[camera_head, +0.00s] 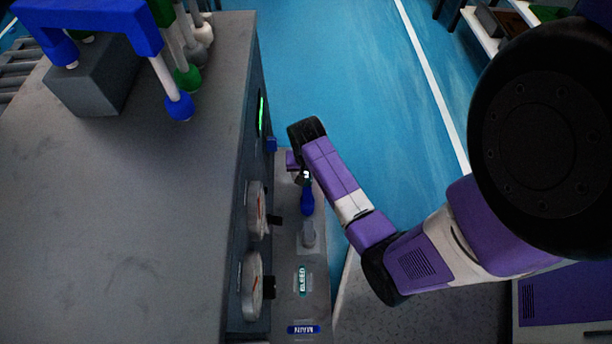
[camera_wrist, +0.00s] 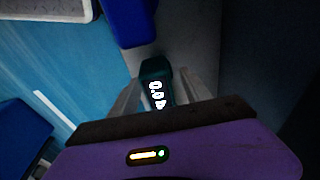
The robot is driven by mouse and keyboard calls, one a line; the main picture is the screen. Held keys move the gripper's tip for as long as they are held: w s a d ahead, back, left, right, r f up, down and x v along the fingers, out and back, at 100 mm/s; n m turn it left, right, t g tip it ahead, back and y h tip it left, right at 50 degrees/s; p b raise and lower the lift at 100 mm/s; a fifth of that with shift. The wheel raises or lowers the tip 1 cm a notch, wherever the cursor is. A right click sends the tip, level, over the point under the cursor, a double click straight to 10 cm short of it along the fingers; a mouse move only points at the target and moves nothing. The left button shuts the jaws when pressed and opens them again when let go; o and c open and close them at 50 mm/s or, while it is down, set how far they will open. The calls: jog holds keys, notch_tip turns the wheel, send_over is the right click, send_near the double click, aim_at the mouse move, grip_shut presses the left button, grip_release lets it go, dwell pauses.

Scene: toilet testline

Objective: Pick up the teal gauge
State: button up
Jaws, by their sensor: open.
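The teal gauge (camera_wrist: 156,72) is a small dark teal block with a lit white "0.0" reading, seen in the wrist view. My gripper (camera_wrist: 157,88) is open, with one pale finger on each side of the gauge. I cannot tell whether either finger touches it. The lower part of the gauge is hidden behind the gripper body. In the head view, my gripper (camera_head: 296,163) is at the narrow ledge beside the grey cabinet, and a small white reading of the gauge (camera_head: 305,176) shows there, mostly hidden by my arm.
A blue handle (camera_head: 307,200) and a grey handle (camera_head: 309,236) stand on the ledge (camera_head: 286,205). Two round dials (camera_head: 252,286) stick out from the cabinet (camera_head: 150,220). A blue rack (camera_head: 100,15) sits on top. Blue floor (camera_head: 350,70) lies open beyond.

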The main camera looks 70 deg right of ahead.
grip_shut()
dwell(0.4)
notch_tip(320, 180, up, 21)
jog(key=p, duration=0.7)
jog(key=shift+r+p, duration=0.5)
jog(key=shift+p, duration=0.1)
jog(key=shift+r+p, duration=1.45)
jog(key=shift+p, duration=0.35)
